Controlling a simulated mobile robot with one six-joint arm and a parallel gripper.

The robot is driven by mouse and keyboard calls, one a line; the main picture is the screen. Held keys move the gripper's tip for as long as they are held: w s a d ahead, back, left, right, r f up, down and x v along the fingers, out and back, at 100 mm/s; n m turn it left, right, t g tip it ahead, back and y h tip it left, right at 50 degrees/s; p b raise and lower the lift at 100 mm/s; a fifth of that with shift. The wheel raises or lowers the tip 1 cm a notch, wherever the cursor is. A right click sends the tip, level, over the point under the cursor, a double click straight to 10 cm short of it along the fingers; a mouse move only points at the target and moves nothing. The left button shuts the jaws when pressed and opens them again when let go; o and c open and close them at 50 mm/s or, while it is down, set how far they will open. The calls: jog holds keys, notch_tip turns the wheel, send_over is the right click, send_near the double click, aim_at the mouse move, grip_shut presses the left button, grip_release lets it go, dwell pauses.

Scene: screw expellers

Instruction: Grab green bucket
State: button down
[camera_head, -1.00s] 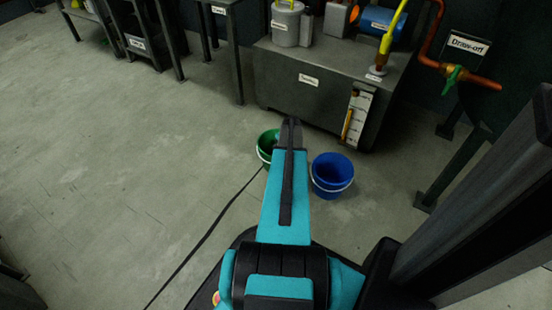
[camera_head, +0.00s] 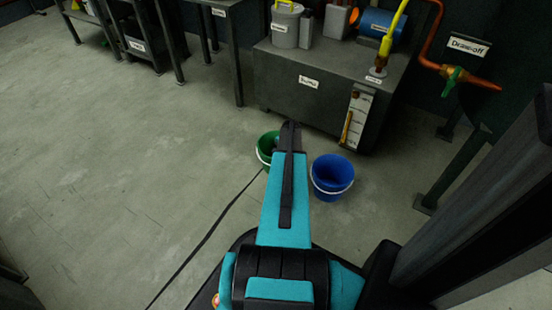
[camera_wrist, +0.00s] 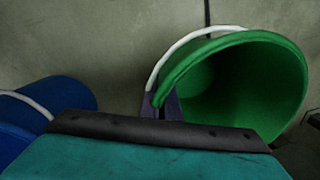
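The green bucket (camera_head: 265,147) stands on the floor in the head view, partly hidden behind my arm. In the wrist view the green bucket (camera_wrist: 255,85) fills the right side, its open mouth in sight and a white handle along its rim. My gripper (camera_head: 290,125) is beside the bucket's right side in the head view. In the wrist view, dark fingertips (camera_wrist: 166,106) show at the left end of the bucket's rim, very close to it or touching. Whether the rim lies between the fingers, and whether they are shut, I cannot tell.
A blue bucket (camera_head: 332,178) with a white handle stands just right of my arm, and in the wrist view (camera_wrist: 75,92) at the left. A labelled grey metal cabinet (camera_head: 290,97) stands behind the buckets. The floor to the left (camera_head: 120,170) is mostly clear.

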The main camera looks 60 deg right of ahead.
jog(key=shift+r, duration=0.1)
jog(key=shift+r+p, duration=0.65)
jog(key=shift+r, duration=0.2)
notch_tip(320, 180, up, 2)
jog(key=shift+r+p, duration=0.15)
jog(key=shift+p, duration=0.5)
jog(key=s+a+p, duration=0.4)
jog(key=s+a, duration=0.6)
jog(key=a, duration=0.2)
jog(key=shift+s+a+r, duration=0.15)
jog(key=shift+r, duration=0.25)
